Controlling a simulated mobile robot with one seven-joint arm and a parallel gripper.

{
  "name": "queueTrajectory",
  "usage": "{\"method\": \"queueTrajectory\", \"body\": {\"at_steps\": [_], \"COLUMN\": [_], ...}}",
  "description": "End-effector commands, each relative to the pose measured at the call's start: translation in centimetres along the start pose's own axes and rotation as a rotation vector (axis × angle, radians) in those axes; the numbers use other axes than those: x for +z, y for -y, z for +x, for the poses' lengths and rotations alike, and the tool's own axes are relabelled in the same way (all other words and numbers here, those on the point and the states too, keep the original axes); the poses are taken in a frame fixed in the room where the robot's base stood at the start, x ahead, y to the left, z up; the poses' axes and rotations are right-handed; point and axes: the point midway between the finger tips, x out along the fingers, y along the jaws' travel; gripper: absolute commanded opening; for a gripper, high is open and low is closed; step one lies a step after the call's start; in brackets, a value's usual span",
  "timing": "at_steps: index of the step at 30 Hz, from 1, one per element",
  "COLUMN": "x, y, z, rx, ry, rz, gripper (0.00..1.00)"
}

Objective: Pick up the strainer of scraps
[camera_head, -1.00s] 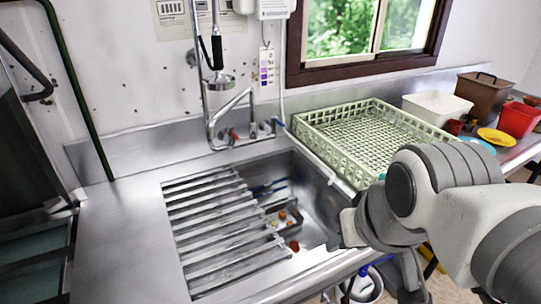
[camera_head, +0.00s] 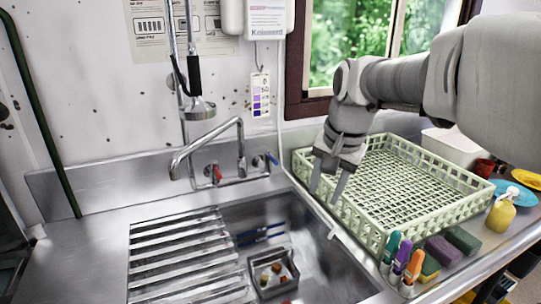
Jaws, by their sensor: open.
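The strainer of scraps (camera_head: 261,290) is a small grey metal box in the lower part of the sink basin. Orange and brown scraps (camera_head: 272,274) lie inside it. My gripper (camera_head: 326,192) is open and empty, pointing down above the right rim of the sink, beside the green rack. It is up and to the right of the strainer, well apart from it. The bottom of the strainer is hidden by its own walls.
A slatted metal drainer (camera_head: 185,262) covers the sink's left part. A blue-handled tool (camera_head: 260,234) lies in the basin behind the strainer. The faucet (camera_head: 240,150) stands at the back. A pale green rack (camera_head: 440,212), bottles (camera_head: 411,268) and sponges (camera_head: 443,250) are at right.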

Motion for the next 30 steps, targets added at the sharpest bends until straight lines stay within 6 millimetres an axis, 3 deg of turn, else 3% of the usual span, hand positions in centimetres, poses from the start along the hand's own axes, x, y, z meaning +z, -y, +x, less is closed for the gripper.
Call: {"method": "queueTrajectory", "body": {"at_steps": [1, 6, 15, 24, 30], "x": [-0.8, -3.4, -6.4, -7.0, -6.5], "y": [0.8, 3.5, 7.9, 11.3, 12.5], "z": [1.9, 6.6, 16.6, 27.9, 32.7], "rx": [0.01, 0.043, 0.121, 0.212, 0.252], "ry": [0.016, 0.054, 0.101, 0.12, 0.12], "rz": [0.031, 0.155, 0.36, 0.535, 0.605], "gripper": [0.45, 0.45, 0.45, 0.45, 0.45]}}
